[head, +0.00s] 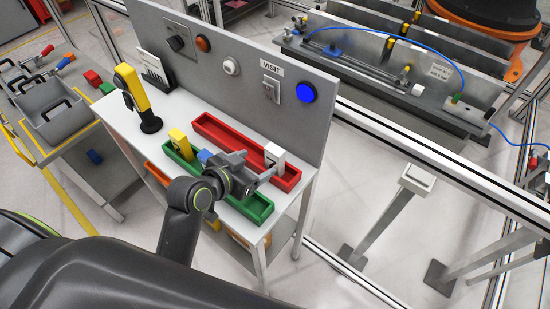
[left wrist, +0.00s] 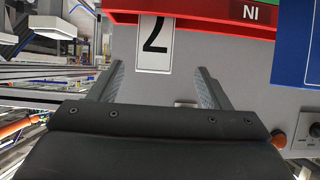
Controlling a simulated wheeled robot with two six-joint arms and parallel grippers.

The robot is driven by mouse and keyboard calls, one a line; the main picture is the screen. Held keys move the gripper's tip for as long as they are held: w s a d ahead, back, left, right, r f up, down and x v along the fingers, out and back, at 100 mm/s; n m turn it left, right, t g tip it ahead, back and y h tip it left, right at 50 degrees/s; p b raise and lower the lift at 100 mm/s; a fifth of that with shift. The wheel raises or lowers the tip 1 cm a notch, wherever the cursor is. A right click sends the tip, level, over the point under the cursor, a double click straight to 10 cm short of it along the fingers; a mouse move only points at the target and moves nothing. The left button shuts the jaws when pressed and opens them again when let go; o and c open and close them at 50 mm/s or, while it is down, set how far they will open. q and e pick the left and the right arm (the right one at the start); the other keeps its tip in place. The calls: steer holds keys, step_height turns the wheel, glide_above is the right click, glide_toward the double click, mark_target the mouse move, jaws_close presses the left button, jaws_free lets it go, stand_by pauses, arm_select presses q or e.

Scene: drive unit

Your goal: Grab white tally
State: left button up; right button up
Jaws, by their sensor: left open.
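The white tally (head: 275,154) stands at the right end of the red tray (head: 225,136) in the head view. In the left wrist view the white tally (left wrist: 154,45) shows a black 2 and lies between the lines of the fingers, just ahead of the tips. My left gripper (head: 272,169) is open beside the white tally, with its fingers pointing at it. It also shows open and empty in the left wrist view (left wrist: 160,66). Whether the fingertips touch the tally cannot be told. My right gripper is not in view.
A green tray (head: 258,210) with a yellow tally (head: 180,140) and a blue piece (head: 205,157) lies in front of the red tray. A grey panel (head: 250,95) with buttons rises behind. A yellow and black device (head: 135,88) stands at the table's left.

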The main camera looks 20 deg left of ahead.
mark_target(272, 157)
arm_select(q)
steer(key=x, duration=0.5)
steer(key=shift+p, duration=0.4)
steer(key=shift+w+d+p, duration=0.2)
steer(key=shift+w+p, duration=0.1)
steer(key=x, duration=0.2)
steer(key=p+x, duration=0.1)
steer(key=shift+w+d, duration=0.3)
steer(key=shift+d, duration=0.15)
steer(key=shift+w+f, duration=0.25)
steer(key=shift+w, duration=0.1)
steer(key=shift+c, duration=0.4)
steer(key=c, duration=1)
